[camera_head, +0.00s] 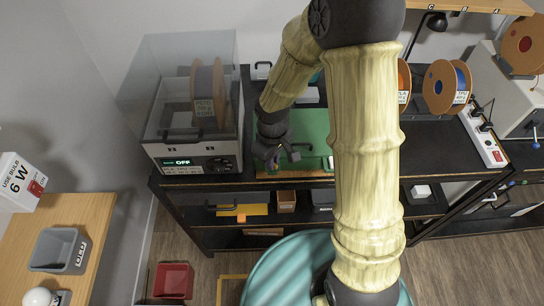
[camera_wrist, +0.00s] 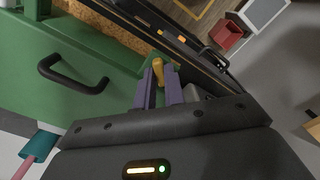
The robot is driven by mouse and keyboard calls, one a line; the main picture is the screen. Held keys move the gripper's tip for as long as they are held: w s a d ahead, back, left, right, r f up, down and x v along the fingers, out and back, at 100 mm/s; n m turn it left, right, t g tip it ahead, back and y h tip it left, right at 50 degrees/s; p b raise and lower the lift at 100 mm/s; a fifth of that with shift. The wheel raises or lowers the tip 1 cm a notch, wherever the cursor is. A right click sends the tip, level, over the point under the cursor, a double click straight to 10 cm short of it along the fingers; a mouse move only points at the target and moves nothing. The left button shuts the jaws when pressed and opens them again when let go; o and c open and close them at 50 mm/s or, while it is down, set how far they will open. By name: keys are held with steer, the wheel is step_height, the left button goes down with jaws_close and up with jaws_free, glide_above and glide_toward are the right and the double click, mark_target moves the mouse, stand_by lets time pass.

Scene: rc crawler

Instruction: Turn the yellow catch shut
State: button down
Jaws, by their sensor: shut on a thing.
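The yellow catch (camera_wrist: 160,68) shows in the wrist view between the tips of my gripper's two purple fingers. My gripper (camera_wrist: 158,78) is shut on the catch at the edge of a green panel (camera_wrist: 95,70). In the head view my gripper (camera_head: 273,163) is at the left front of the green unit (camera_head: 310,145) on the black bench. The catch is too small and too covered by my gripper to make out in the head view. How far the catch is turned cannot be told.
A black handle (camera_wrist: 72,75) stands out from the green panel beside my fingers. A printer-like machine (camera_head: 195,155) with a clear cover stands close on the left. Filament spools (camera_head: 440,85) stand on the right. A red bin (camera_head: 173,280) sits on the floor.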

steer(key=n+p, duration=0.1)
steer(key=n, duration=0.3)
steer(key=shift+r+n+p, duration=0.15)
steer(key=shift+n+p, duration=0.15)
steer(key=shift+p, duration=0.05)
steer(key=n+p, duration=0.1)
steer(key=n, duration=0.3)
steer(key=c, duration=1.5)
jaws_free()
steer(key=shift+r+p, duration=0.7)
steer(key=shift+p, duration=0.3)
step_height(320, 180, up, 6)
steer(key=p, duration=0.6)
steer(key=shift+s+r, duration=0.1)
steer(key=shift+r, duration=0.15)
